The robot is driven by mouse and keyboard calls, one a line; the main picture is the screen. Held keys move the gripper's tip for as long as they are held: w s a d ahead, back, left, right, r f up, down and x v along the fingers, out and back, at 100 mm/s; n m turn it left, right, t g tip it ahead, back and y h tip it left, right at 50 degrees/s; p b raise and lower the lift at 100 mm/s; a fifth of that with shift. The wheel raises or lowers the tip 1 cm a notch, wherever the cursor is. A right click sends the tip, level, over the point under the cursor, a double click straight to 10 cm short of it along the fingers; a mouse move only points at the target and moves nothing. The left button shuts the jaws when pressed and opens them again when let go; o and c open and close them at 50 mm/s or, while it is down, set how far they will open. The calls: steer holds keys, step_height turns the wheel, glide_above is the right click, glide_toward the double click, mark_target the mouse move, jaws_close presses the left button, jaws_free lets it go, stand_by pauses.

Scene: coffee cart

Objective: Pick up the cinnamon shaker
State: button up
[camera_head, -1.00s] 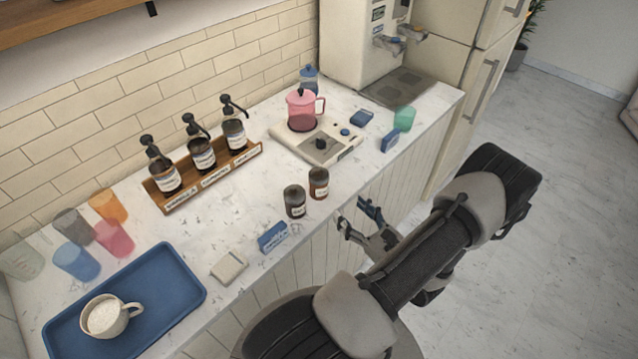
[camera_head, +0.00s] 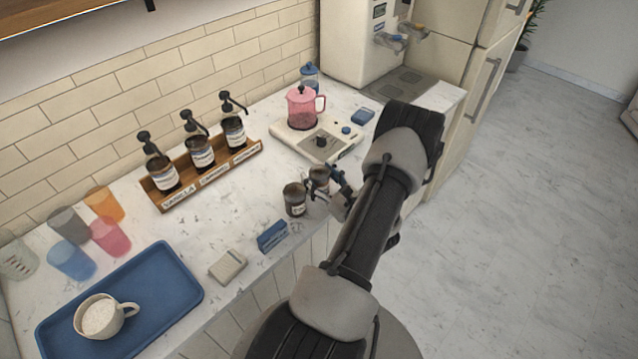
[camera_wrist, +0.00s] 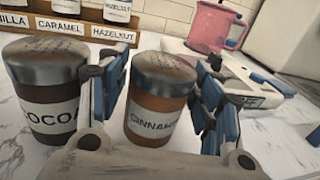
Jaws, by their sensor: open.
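The cinnamon shaker (camera_wrist: 157,98) is a brown jar with a metal lid and a white label, upright on the marble counter. In the head view the cinnamon shaker (camera_head: 319,179) is partly hidden by my gripper (camera_head: 335,190). In the wrist view my gripper (camera_wrist: 165,100) is open, with one blue-padded finger on each side of the cinnamon shaker. The left finger sits in the narrow gap between it and the cocoa shaker (camera_wrist: 45,90). I cannot tell whether either finger touches a jar.
The cocoa shaker (camera_head: 295,199) stands close on the left. A white scale (camera_head: 345,150) with a pink pot (camera_head: 302,108) is behind. A wooden syrup rack (camera_head: 207,181) stands by the wall. A blue box (camera_head: 272,235) and a blue tray (camera_head: 185,281) lie to the left.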

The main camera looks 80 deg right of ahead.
steer(key=shift+w+d, duration=0.15)
steer(key=shift+c, duration=0.5)
steer(key=c, duration=0.8)
steer(key=shift+r, duration=0.15)
